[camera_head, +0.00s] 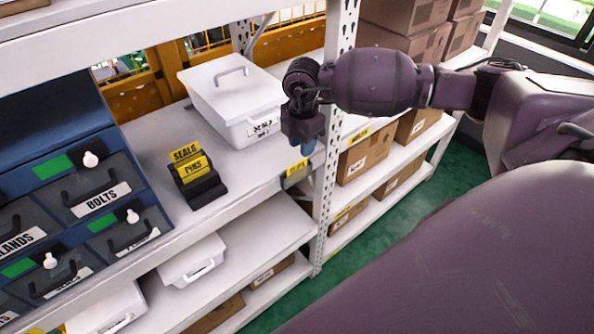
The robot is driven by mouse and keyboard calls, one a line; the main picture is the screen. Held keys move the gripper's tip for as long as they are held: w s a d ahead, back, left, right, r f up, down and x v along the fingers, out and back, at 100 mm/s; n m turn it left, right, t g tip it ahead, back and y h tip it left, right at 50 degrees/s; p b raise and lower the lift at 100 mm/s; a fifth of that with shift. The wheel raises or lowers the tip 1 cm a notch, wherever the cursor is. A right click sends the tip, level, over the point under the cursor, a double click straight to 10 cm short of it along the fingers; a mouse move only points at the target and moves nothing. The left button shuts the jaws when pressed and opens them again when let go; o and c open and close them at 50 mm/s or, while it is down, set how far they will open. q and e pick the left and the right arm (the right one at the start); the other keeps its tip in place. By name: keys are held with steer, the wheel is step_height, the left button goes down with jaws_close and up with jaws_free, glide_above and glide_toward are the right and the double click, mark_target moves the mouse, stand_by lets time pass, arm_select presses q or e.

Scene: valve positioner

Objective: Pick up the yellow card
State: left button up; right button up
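Two yellow cards stand in a black holder (203,189) on the white shelf. The rear card (184,153) reads SEALS and the front card (193,168) reads PINS. My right gripper (307,148) points down near the shelf's front edge, to the right of the cards and well apart from them. Its fingers are small and dark here, and I cannot tell whether they are open or shut. I see nothing clearly held in it. My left gripper is out of view.
A white lidded bin (227,108) labelled SEALS stands behind and right of the holder. A blue drawer cabinet (48,118) stands at left. A perforated post (330,150) is close beside my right gripper. Cardboard boxes (365,152) fill the right bay. Shelf space right of the holder is clear.

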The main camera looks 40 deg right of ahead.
mark_target(301, 161)
steer(key=shift+w+f, duration=0.15)
steer(key=shift+f, duration=2.45)
steer(key=shift+c, duration=0.5)
jaws_close()
